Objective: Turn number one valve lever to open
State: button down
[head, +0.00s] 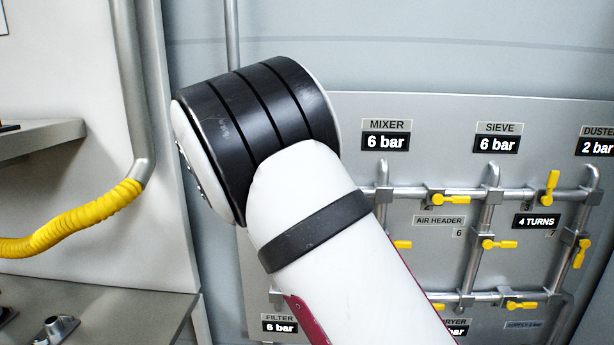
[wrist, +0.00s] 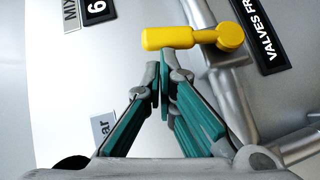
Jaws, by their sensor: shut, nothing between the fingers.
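In the wrist view a yellow valve lever (wrist: 170,38) lies across the picture, its round hub to the right on a grey pipe. My gripper (wrist: 163,72) is shut and empty. Its fingertips are just below the lever's handle in that picture; I cannot tell whether they touch it. No number shows beside this lever. In the head view my arm hides my gripper and the left part of the valve panel (head: 400,112), where no valve marked one can be seen.
Other yellow levers show in the head view: one below MIXER (head: 450,199), an upright one (head: 550,188) and one below SIEVE (head: 498,244). Grey pipes (head: 455,193) join them. A yellow hose (head: 75,218) and a shelf (head: 40,138) are at the left.

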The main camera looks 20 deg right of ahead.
jog(key=s+d+f+m+y, duration=0.3)
jog(key=d+m+y, duration=0.3)
jog(key=d+y, duration=0.3)
jog(key=shift+m+t+y, duration=0.3)
jog(key=shift+t+y, duration=0.1)
jog(key=shift+y, duration=0.3)
jog(key=shift+d, duration=0.2)
dwell(0.4)
